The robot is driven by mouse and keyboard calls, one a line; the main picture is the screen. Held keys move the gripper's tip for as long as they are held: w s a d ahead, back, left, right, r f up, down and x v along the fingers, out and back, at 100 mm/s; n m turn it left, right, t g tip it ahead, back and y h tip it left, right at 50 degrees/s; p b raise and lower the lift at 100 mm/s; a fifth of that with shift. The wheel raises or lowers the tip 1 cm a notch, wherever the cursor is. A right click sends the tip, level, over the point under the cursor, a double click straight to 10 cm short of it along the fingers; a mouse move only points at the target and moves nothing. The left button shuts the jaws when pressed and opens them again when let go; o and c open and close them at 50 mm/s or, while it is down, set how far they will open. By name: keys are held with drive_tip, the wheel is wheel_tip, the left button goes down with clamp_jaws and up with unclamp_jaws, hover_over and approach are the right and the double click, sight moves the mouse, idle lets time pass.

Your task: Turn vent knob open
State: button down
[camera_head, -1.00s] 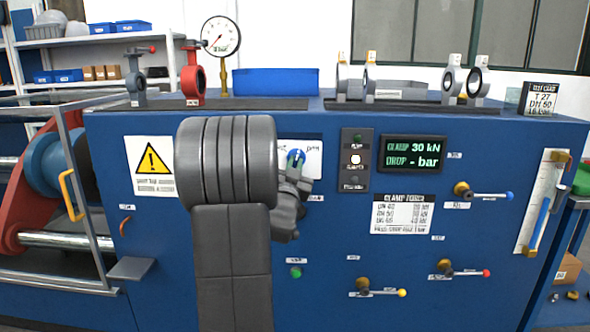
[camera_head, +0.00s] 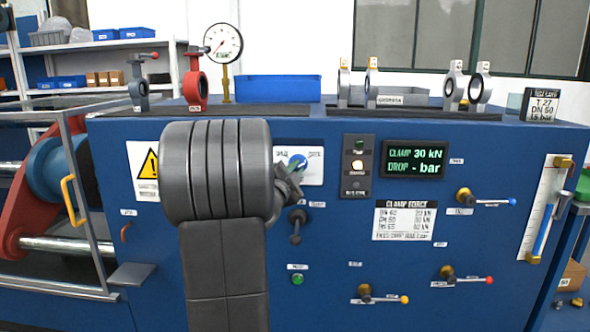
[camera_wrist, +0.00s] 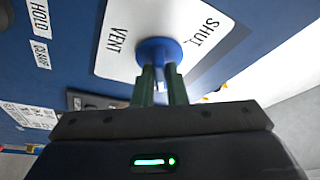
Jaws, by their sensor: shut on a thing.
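The vent knob (camera_head: 298,160) is round and blue, on a white label plate on the front of the blue bench. It also shows in the wrist view (camera_wrist: 159,50), where the plate (camera_wrist: 120,62) reads VENT on the left and SHUT on the right. My gripper (camera_wrist: 161,75) is shut on the knob, its two greenish fingers at the knob's near side. In the head view my gripper (camera_head: 289,185) is small and partly hidden behind my arm.
A dark lever (camera_head: 297,226) hangs just below the knob, with a green button (camera_head: 298,279) lower down. The lamp panel (camera_head: 357,190) and display (camera_head: 414,160), reading CLAMP 30 kN and DROP - bar, are to the right. Several small-handled valves are further right.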

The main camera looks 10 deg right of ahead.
drive_tip(key=shift+m, duration=0.3)
drive_tip(key=c, duration=1.5)
unclamp_jaws()
drive_tip(key=shift+o, duration=0.2)
drive_tip(key=p+v, duration=0.1)
drive_tip(key=v, duration=1.2)
drive_tip(key=shift+s+a, duration=0.25)
drive_tip(key=shift+s, duration=0.05)
